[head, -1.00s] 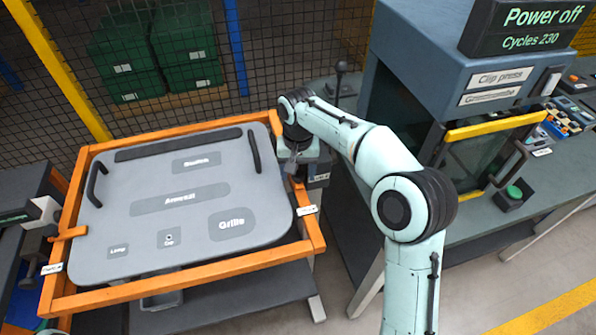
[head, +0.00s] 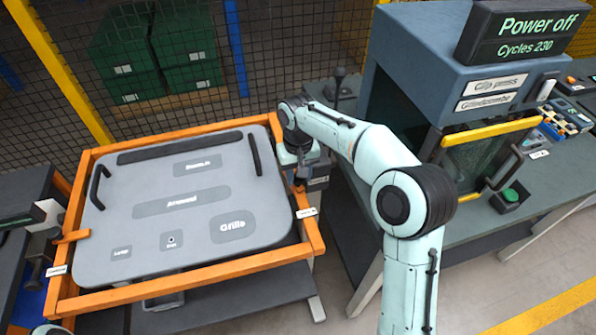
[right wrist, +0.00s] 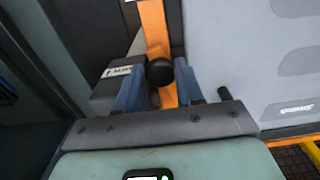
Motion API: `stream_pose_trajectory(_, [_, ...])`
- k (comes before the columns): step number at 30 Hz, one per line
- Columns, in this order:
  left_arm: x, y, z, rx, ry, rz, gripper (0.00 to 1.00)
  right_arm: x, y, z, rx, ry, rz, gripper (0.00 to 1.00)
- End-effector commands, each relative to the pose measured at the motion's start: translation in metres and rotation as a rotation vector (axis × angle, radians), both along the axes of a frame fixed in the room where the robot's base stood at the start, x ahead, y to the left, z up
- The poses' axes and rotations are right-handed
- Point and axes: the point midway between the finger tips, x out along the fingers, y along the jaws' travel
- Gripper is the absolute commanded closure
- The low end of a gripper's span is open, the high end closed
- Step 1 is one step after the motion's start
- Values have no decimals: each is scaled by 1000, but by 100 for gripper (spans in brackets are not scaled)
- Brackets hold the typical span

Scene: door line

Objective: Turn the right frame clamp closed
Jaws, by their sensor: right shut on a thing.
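The right frame clamp is mostly hidden by my right gripper (head: 301,168) at the right side of the orange frame (head: 312,232). In the right wrist view, an orange clamp bar (right wrist: 154,25) runs up and away from a round black knob (right wrist: 160,72). My right gripper (right wrist: 158,86) has its two blue-grey fingers on either side of this knob and is shut on it. A grey panel (head: 180,225) with labels lies inside the frame. My left gripper is not in view.
Another orange clamp (head: 72,236) sits on the frame's left side, its arm reaching over the panel's edge. A clip press (head: 425,65) stands to the right on a bench (head: 545,185). A mesh fence (head: 285,50) stands behind.

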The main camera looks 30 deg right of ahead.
Motion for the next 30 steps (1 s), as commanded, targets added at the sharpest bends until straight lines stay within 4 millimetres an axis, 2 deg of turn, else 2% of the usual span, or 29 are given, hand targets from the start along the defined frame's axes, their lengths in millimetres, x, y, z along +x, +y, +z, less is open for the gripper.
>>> stream_pose_trajectory(5, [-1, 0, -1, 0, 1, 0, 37, 0, 0, 0, 0, -3, -2, 100])
stream_pose_trajectory(6, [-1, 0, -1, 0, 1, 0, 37, 0, 0, 0, 0, -3, -2, 53])
stream_pose_trajectory(8, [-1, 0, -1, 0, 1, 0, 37, 0, 0, 0, 0, -3, -3, 37])
stream_pose_trajectory(16, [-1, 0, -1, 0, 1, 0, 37, 0, 0, 0, 0, -2, -3, 37])
stream_pose_trajectory(20, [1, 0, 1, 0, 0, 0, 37, 1, 0, 8, 0, -4, -3, 37])
stream_pose_trajectory(23, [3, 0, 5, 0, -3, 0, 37, 1, 0, 24, -1, -7, -3, 37])
stream_pose_trajectory(30, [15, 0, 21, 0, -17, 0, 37, 2, 0, 81, 1, -9, -4, 37])
